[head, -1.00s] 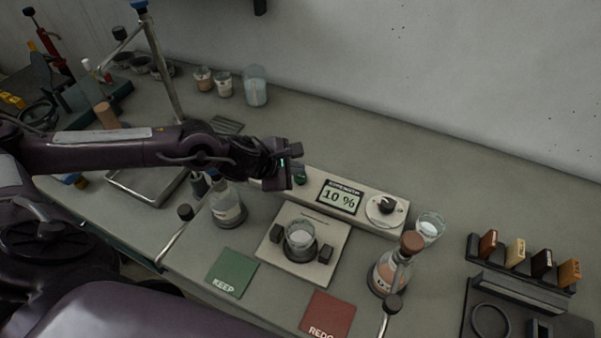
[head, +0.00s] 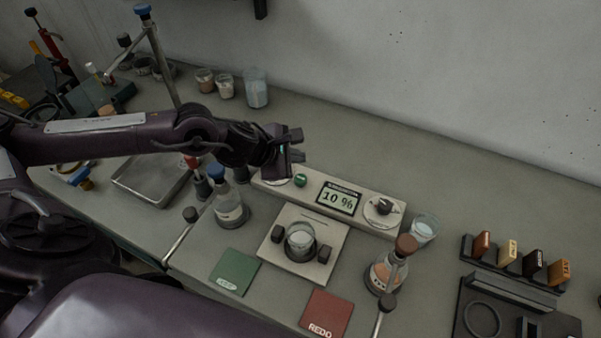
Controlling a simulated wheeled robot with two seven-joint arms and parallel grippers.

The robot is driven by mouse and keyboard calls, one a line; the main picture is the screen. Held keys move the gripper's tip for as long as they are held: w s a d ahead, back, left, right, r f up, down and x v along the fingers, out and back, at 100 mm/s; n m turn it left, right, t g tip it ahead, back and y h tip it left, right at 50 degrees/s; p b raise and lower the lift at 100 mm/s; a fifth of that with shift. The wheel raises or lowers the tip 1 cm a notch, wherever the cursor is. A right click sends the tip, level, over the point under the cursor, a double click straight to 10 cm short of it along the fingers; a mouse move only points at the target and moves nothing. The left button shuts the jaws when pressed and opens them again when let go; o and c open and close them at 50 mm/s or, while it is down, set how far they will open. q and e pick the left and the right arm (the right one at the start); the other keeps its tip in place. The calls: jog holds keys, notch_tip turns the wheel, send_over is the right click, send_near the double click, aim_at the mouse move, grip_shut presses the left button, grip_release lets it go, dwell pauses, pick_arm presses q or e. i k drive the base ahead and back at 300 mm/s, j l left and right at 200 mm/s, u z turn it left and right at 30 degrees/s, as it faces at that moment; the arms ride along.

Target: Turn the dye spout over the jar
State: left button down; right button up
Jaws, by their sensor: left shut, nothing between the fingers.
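A glass jar (head: 300,240) with pale contents stands on the square light plate (head: 328,262) in the middle of the bench, between two dark blocks. A flask with a blue top (head: 229,208) stands left of the plate. A flask with a brown stopper (head: 386,272) stands right of it, with a dark-knobbed rod (head: 386,303) in front. I cannot tell for sure which part is the dye spout. My left gripper (head: 298,146) is shut and empty, above the left end of the display box (head: 365,205), apart from the jar. My right gripper is not in view.
The display reads 10 %. A green KEEP card (head: 234,271) and a red REDO card (head: 325,314) lie in front. A cup (head: 424,229) and a rack of small labelled blocks (head: 515,262) stand right. A metal stand (head: 162,65) rises at left. The back right bench is clear.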

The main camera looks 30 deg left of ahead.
aim_at(388, 302)
jog(key=k, duration=1.5)
